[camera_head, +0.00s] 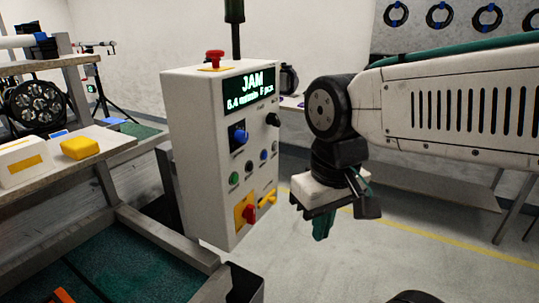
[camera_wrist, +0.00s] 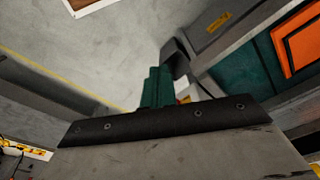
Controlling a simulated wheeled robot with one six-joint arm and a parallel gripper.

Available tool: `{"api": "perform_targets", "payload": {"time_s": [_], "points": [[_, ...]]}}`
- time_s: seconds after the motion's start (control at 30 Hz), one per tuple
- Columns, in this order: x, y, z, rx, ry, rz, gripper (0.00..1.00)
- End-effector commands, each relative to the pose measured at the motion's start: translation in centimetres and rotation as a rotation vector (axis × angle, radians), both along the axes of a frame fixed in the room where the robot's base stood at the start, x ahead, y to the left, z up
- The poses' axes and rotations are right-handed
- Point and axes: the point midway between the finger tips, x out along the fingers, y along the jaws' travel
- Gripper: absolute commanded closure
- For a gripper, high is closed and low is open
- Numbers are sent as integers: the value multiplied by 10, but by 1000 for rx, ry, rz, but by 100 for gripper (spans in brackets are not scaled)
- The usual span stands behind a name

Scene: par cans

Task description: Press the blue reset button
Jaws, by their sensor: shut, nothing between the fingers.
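The white control box (camera_head: 210,150) stands left of centre in the head view, its screen reading "JAM". A protruding blue knob (camera_head: 241,137) sits on a dark square plate below the screen. A smaller round blue button (camera_head: 263,155) sits lower and to its right. I cannot read a reset label by either one. My gripper (camera_head: 322,226) is to the right of the box, pointing down, apart from the panel. Its green fingers are shut and empty; they also show in the wrist view (camera_wrist: 157,88). Neither blue control can be made out in the wrist view.
The box also carries a red mushroom button (camera_head: 214,58) on top, a green button (camera_head: 234,179), and a red knob (camera_head: 249,213) on a yellow plate. A bench with a yellow block (camera_head: 82,148) stands left. Open floor (camera_head: 370,250) lies beneath my gripper.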

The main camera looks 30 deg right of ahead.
Motion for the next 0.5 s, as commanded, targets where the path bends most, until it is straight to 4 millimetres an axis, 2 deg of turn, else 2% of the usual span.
{"api": "perform_targets", "payload": {"time_s": [0.07, 0.17, 0.37, 0.4, 0.5], "points": [[15, -10, -2, 14, 17, -57, 100], [50, -25, -2, 44, -25, -177, 100], [144, -71, 4, 113, -227, -500, 100], [162, -82, 7, 129, -279, -567, 100], [200, -102, 20, 166, -409, -701, 100]]}}
